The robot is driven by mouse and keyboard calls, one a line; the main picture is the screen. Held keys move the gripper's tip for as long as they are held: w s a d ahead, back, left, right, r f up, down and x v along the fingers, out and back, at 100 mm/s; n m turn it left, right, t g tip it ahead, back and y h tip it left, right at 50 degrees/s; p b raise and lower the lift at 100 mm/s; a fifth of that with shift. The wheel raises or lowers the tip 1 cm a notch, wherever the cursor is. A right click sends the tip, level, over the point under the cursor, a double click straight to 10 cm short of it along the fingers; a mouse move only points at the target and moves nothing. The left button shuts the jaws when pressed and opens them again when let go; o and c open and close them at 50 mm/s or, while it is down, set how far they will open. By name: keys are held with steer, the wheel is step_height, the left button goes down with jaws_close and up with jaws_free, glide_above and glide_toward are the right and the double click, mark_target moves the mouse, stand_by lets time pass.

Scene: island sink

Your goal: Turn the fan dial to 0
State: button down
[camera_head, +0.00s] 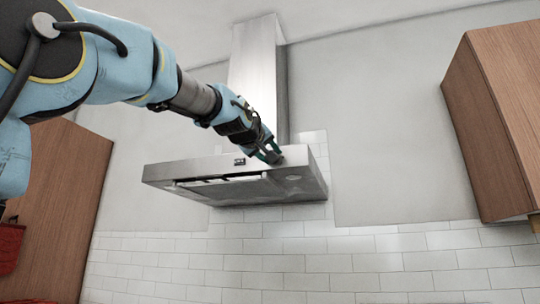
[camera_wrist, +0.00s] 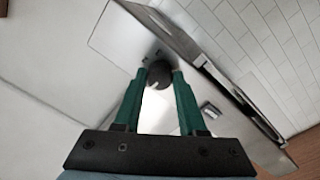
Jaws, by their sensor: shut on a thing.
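The range hood (camera_head: 230,170) hangs on the wall in the middle of the head view, with its metal duct (camera_head: 258,75) rising above it. My gripper (camera_head: 272,154) reaches from the upper left to the right part of the hood's front. In the wrist view the round dark fan dial (camera_wrist: 159,74) sits between the two green fingertips of my gripper (camera_wrist: 160,76), which are shut on it. A light mark shows on the dial's face; no numbers are readable. In the head view my fingers hide the dial.
A wooden cabinet (camera_head: 497,115) hangs at the right, another (camera_head: 62,200) stands at the left. White tiles (camera_head: 400,260) cover the lower wall.

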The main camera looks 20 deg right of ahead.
steer(key=shift+n, duration=0.5)
steer(key=shift+c, duration=2.4)
jaws_free()
steer(key=b+v, duration=0.4)
steer(key=v, duration=0.7)
steer(key=shift+w+d, duration=0.1)
